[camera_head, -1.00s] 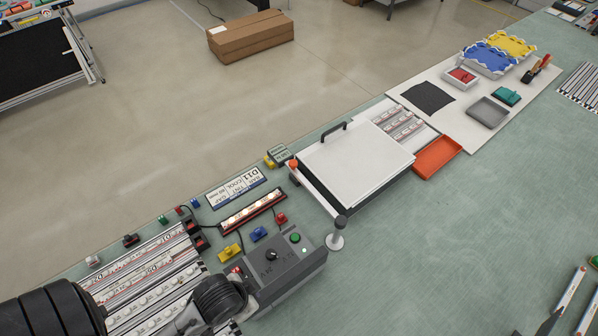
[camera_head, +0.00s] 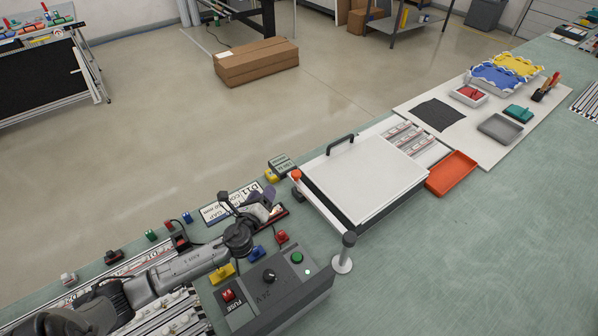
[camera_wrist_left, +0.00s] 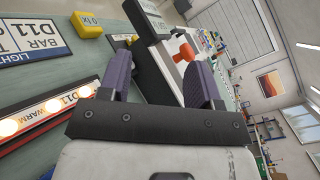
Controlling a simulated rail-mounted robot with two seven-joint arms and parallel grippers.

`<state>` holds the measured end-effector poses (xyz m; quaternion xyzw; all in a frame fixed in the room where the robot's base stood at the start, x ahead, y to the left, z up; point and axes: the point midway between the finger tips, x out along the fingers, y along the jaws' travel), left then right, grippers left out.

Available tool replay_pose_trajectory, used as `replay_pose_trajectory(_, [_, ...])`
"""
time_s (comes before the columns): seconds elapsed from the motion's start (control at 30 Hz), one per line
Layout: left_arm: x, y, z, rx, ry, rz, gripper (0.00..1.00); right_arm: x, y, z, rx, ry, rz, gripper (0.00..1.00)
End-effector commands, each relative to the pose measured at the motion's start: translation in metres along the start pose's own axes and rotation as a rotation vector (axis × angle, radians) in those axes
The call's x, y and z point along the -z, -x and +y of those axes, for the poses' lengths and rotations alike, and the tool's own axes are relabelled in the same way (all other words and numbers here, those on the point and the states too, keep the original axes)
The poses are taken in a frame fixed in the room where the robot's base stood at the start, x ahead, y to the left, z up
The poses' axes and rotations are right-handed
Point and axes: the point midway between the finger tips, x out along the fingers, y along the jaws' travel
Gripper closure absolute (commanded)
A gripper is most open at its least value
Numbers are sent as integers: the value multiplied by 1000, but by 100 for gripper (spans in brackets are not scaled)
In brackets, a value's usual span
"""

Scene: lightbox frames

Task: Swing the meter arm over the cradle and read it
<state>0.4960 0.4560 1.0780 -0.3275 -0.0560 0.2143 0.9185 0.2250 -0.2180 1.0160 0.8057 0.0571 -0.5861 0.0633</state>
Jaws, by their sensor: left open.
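My left gripper (camera_head: 264,199) is open over the sign and the lit bar, its purple fingers apart and empty in the left wrist view (camera_wrist_left: 160,80). The cradle with a lit bar (camera_head: 277,216) lies just below and beside it; the bar also shows at the left of the wrist view (camera_wrist_left: 45,115). A small grey display box (camera_head: 281,166), perhaps the meter, stands beyond the gripper. An orange knob (camera_head: 297,175) on a dark mount sits right of the gripper, and also shows beyond the fingers in the wrist view (camera_wrist_left: 186,51). I cannot tell which part is the meter arm. The display is unreadable.
A white-lidded box (camera_head: 365,175) with a black handle stands to the right. A grey control box (camera_head: 275,290) with a knob and buttons is in front, beside a short post (camera_head: 345,252). Small coloured blocks lie around the cradle. The bench at right front is clear.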

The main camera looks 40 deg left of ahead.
Motion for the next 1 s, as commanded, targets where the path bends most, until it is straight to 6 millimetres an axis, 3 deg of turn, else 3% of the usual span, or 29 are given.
replay_pose_trajectory(0.13, [14, 2, -23, 172, -365, 46, 42, 0, 0, 0, 1, -2, 0, 57])
replay_pose_trajectory(0.33, [23, 5, -34, 264, -605, 63, 42, 0, 0, -2, 4, -5, 1, 57])
replay_pose_trajectory(0.57, [24, -3, -36, 267, -681, 53, 42, 0, 0, -2, 4, -5, 1, 57])
replay_pose_trajectory(1.0, [35, -76, -54, 265, -677, 52, 42, 0, 0, 0, -1, 1, -1, 57])
